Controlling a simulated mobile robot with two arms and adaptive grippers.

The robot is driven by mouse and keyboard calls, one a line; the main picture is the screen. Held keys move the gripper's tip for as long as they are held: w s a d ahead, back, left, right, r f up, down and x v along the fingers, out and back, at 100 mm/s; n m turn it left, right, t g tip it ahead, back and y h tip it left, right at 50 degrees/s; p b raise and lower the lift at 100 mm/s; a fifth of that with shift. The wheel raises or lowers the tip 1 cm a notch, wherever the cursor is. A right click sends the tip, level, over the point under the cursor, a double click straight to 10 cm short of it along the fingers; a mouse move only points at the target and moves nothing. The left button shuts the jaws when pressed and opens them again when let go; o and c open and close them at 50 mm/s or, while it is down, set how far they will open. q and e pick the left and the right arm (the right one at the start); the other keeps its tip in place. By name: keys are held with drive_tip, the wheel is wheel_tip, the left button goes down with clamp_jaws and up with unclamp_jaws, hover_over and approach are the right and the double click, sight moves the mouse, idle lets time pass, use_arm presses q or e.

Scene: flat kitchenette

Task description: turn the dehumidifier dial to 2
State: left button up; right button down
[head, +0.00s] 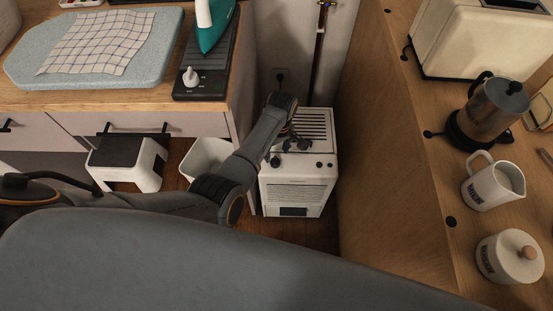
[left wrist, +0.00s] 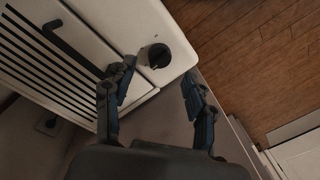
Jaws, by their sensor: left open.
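The dehumidifier (head: 297,195) is a white box on the floor between the counter and the wooden side panel, with dark vent slots on top. In the left wrist view its black round dial (left wrist: 159,56) sits near a corner of the white top. The dial's setting and any numbers cannot be read. My left gripper (head: 288,146) is over the top of the dehumidifier. In the left wrist view the left gripper (left wrist: 158,74) is open and empty, with the dial appearing just beyond and between its fingertips; contact cannot be told. My right gripper is not in view.
A white step stool (head: 148,178) and a white bin (head: 203,153) stand left of the dehumidifier. The counter above holds a green iron (head: 213,28) and a hob with a white knob (head: 190,77). The wooden side panel (head: 385,150) is close on the right.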

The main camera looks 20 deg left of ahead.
sight(276, 160)
use_arm(q)
wheel_tip(276, 160, down, 5)
drive_tip(key=shift+s+a+b, duration=0.1)
drive_tip(key=shift+b, duration=0.5)
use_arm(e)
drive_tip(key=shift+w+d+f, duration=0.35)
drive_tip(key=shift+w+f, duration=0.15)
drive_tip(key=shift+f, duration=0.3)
use_arm(q)
drive_tip(key=c, duration=1.1)
drive_tip(key=shift+c, duration=0.2)
